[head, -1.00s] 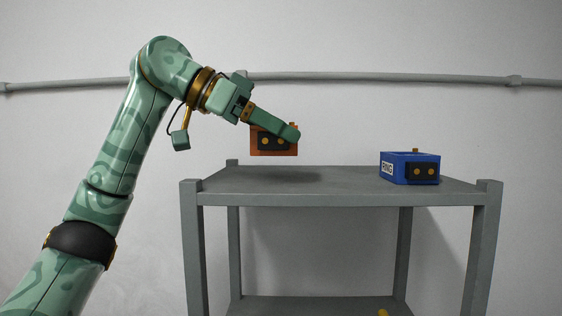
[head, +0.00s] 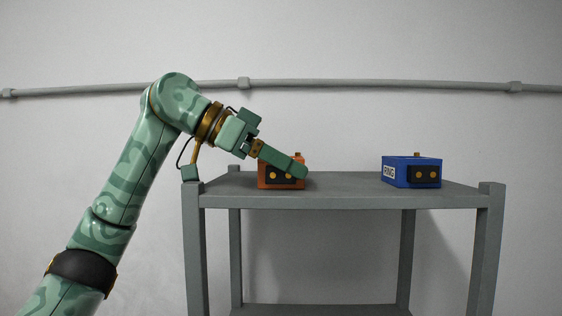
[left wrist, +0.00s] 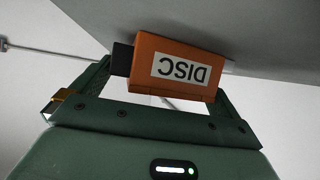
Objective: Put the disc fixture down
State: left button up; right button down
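The disc fixture (head: 266,182) is an orange box with a dark front plate and two yellow-orange round spots. It is at the left part of the grey table's top (head: 340,190), level and seemingly resting on it. In the left wrist view the orange box (left wrist: 215,68) shows a white label reading DISC, upside down, between the two fingers. My left gripper (head: 288,168) is shut on it, and the near finger hides part of its upper front. Whether its underside fully touches the tabletop is hard to tell. My right gripper is not in view.
A blue fixture (head: 397,172) with a white label, seemingly RING, stands on the right part of the tabletop. The top between the two boxes is clear. The table has raised corner posts (head: 491,188). A grey pipe (head: 340,84) runs along the wall behind.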

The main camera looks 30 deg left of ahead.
pick_arm(q)
jog(key=shift+r, duration=0.25)
jog(key=p+v, duration=0.1)
jog(key=v, duration=1)
jog(key=shift+s+a+r+p, duration=0.1)
jog(key=shift+p, duration=0.3)
jog(key=shift+s+a+r, duration=0.1)
jog(key=shift+s+a, duration=0.1)
jog(key=shift+a, duration=0.05)
